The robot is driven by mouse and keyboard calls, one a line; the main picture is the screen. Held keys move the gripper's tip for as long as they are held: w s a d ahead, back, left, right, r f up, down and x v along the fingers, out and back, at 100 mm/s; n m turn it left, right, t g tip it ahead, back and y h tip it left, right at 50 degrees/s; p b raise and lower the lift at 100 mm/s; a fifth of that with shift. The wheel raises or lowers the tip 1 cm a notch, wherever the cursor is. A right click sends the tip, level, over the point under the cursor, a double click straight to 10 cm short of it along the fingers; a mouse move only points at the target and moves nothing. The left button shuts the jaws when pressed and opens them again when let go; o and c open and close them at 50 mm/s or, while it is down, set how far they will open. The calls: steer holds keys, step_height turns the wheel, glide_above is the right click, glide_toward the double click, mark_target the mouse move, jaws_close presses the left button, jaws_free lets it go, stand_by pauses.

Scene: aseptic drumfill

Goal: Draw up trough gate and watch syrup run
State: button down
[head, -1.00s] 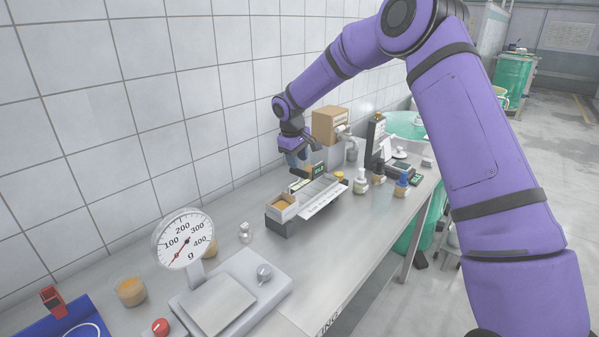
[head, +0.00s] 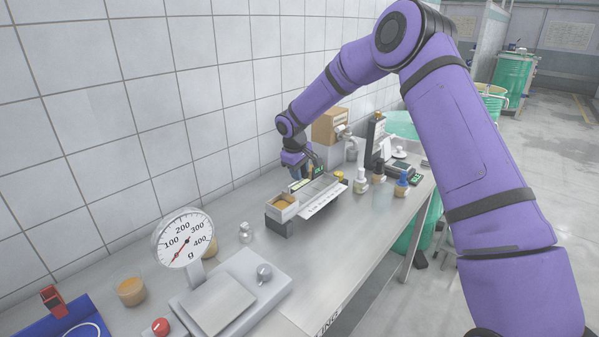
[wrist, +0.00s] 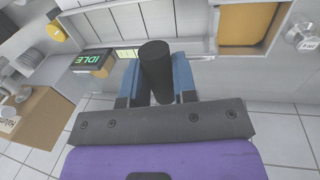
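The grey trough bench unit (head: 279,226) stands on the steel table near the wall, with a pale ribbed slope (head: 322,199) on its front. A box of amber syrup (head: 284,203) sits at its left end and also shows in the wrist view (wrist: 246,24). My gripper (head: 306,179) is low at the back of the unit. In the wrist view, a black cylindrical handle (wrist: 157,66), perhaps the gate's, stands between my two blue fingers (wrist: 158,80). Whether they press on it I cannot tell. The gate plate is hidden. No running syrup is visible.
Several small bottles (head: 361,181) stand to the right. A dial scale (head: 184,239) and an amber jar (head: 130,291) are at left.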

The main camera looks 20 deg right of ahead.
mark_target(295, 182)
steer(key=shift+r, duration=1.9)
steer(key=c, duration=1.2)
jaws_free()
step_height(295, 182, up, 11)
steer(key=s+a, duration=0.1)
steer(key=shift+a+f, duration=0.2)
steer(key=shift+a, duration=0.15)
steer(key=shift+s, duration=0.1)
